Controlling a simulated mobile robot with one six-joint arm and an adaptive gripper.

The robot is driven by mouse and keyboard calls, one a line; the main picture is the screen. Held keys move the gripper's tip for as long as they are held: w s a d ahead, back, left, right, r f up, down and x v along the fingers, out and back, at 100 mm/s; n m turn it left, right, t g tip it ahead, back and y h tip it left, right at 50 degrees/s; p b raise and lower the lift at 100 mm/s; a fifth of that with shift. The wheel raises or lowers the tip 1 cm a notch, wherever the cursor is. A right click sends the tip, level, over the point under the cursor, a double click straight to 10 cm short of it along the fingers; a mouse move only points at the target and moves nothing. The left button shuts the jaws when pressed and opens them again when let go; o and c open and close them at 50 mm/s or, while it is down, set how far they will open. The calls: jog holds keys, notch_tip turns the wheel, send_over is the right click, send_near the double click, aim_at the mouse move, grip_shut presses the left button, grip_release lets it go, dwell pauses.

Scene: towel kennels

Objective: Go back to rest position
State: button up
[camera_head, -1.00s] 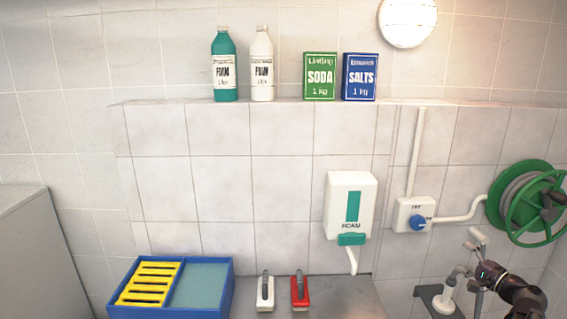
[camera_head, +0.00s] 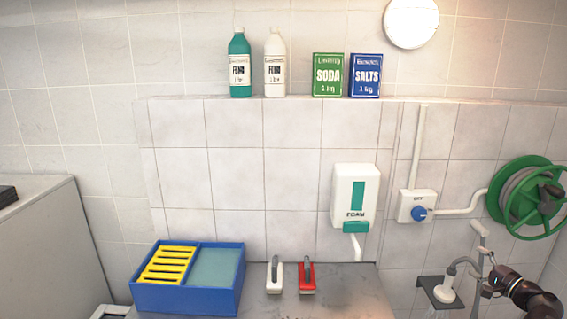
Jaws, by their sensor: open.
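My arm reaches in from the lower right corner of the head view. My gripper (camera_head: 487,287) is at its left end, small in the picture, with open jaws and nothing seen between them. It is close to a white nozzle-like fitting on a grey bracket (camera_head: 437,291); I cannot tell whether they touch. A thin light-coloured piece (camera_head: 480,236) stands just above the gripper.
A counter (camera_head: 340,300) holds a blue tray (camera_head: 188,303) with a yellow rack, a white brush (camera_head: 274,275) and a red brush (camera_head: 307,278). A foam dispenser (camera_head: 353,195), a blue knob (camera_head: 419,213) and a green hose reel (camera_head: 530,197) are on the wall. Bottles and boxes stand on the ledge.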

jog(key=a+f+n+g, duration=0.3)
jog(key=a+f+g, duration=0.1)
jog(key=a, duration=0.7)
jog(key=s+a+f+n+g, duration=0.1)
jog(key=a+f+n+g, duration=0.3)
jog(key=a, duration=0.7)
jog(key=a+f+n+g, duration=0.3)
jog(key=a+f+g, duration=0.2)
jog(key=a+f, duration=0.3)
jog(key=shift+s+a+n+g, duration=0.15)
jog(key=shift+a+g, duration=0.05)
jog(key=shift+a, duration=0.65)
jog(key=shift+s+a+n+g, duration=0.1)
jog(key=shift+a+n+g, duration=0.1)
jog(key=shift+a, duration=0.6)
jog(key=s+a+n+g+h, duration=0.1)
jog(key=a, duration=0.1)
jog(key=s+a+f+n+g+h, duration=0.1)
jog(key=s+a+h, duration=0.1)
jog(key=s+a+f+n+h, duration=0.1)
jog(key=s, duration=0.1)
jog(key=shift+s+a+f+g+h, duration=0.1)
jog(key=shift+a+f+g+h, duration=0.2)
jog(key=shift+a+g, duration=0.1)
jog(key=shift+s+a+n+h, duration=0.35)
jog(key=shift+s+h, duration=0.2)
jog(key=shift+h, duration=0.05)
